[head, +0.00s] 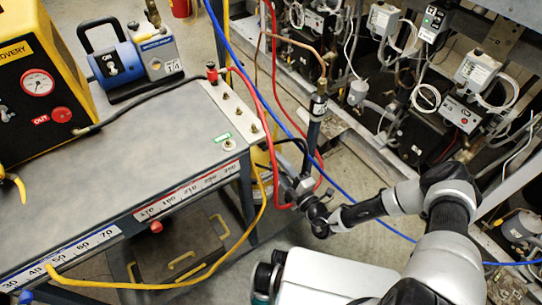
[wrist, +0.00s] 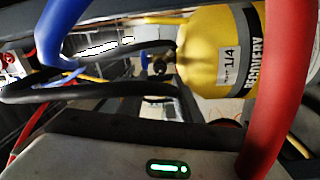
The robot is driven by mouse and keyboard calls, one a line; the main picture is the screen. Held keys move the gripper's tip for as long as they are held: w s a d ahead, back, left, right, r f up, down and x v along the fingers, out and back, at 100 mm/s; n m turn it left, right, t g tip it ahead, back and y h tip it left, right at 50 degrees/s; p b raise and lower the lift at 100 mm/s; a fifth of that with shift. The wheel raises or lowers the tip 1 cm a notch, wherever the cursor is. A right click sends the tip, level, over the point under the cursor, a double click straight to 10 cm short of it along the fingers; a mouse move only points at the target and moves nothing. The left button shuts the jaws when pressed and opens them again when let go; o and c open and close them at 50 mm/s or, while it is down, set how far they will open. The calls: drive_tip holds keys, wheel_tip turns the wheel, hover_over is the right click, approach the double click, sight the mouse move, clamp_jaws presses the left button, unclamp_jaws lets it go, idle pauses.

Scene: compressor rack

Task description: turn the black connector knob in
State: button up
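A small black round fitting (wrist: 158,68), which looks like the black connector knob, shows in the wrist view beside a blue valve handle, at the neck of a yellow recovery cylinder (wrist: 215,50). I cannot tell how far in it is turned. In the head view I cannot pick the knob out. My gripper (head: 297,186) is just right of the bench's right end, among the red, blue and black hoses. It is small and partly hidden by them, and its fingers are not clear in the wrist view. I cannot see it holding anything.
A red hose (wrist: 272,90) and a blue hose (wrist: 60,30) cross close to the wrist camera, with black hoses between. The grey bench (head: 120,170) stands left, with a yellow recovery unit (head: 40,80) and a blue pump (head: 125,60). The compressor rack (head: 440,80) fills the right.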

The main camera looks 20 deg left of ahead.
sight(266, 150)
drive_tip(key=b+x, duration=0.1)
drive_tip(key=x, duration=0.4)
drive_tip(key=shift+w+a+f, duration=0.1)
drive_tip(key=shift+w+a, duration=0.1)
drive_tip(key=shift+a, duration=0.1)
drive_tip(key=shift+s+r+n+p, duration=0.1)
drive_tip(key=shift+r+n+p, duration=0.4)
drive_tip(key=shift+n+p, duration=0.6)
drive_tip(key=n+p, duration=0.2)
drive_tip(key=n, duration=0.5)
drive_tip(key=shift+d+f+p, duration=0.15)
drive_tip(key=shift+f+p, duration=0.15)
drive_tip(key=shift+f, duration=0.05)
drive_tip(key=n, duration=0.3)
drive_tip(key=shift+p, duration=0.3)
drive_tip(key=n+p, duration=0.1)
drive_tip(key=n, duration=0.8)
drive_tip(key=shift+f+p, duration=0.1)
drive_tip(key=shift+p, duration=0.3)
clamp_jaws()
